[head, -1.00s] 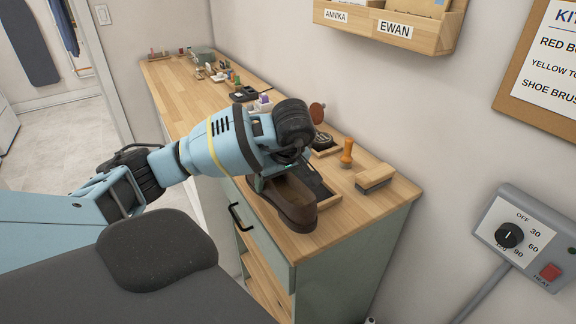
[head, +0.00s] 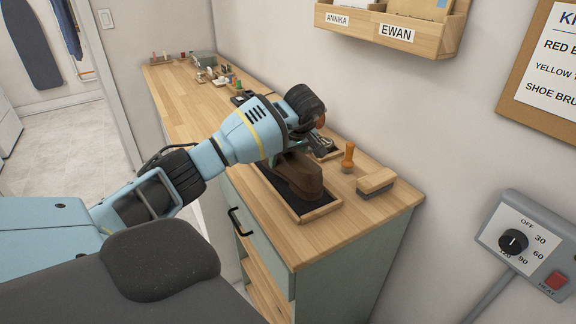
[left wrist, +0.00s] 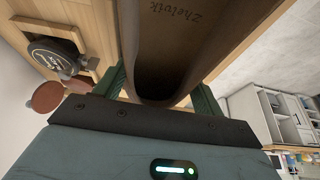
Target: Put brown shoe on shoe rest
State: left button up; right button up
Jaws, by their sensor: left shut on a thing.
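The brown shoe (head: 300,178) is over a shallow wooden tray with a dark mat (head: 318,212), which looks like the shoe rest. Whether the sole touches the mat I cannot tell. My right gripper is in neither view.
The tray sits on a wooden-topped cabinet (head: 190,98). An orange-handled tool (head: 347,158) and a wooden brush (head: 376,182) stand right of the tray. Small items line the back by the wall. A dial box (head: 525,243) hangs at right. The counter's left part is clear.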

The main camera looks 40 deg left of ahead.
pick_arm(q)
jog(key=shift+r, duration=0.1)
jog(key=shift+w+a, duration=0.1)
jog(key=shift+w, duration=0.1)
jog(key=shift+f, duration=1.8)
jog(key=o, duration=1.4)
jog(key=shift+f, duration=0.15)
jog(key=shift+c, duration=0.2)
jog(key=v, duration=1.2)
jog(key=shift+p, duration=0.4)
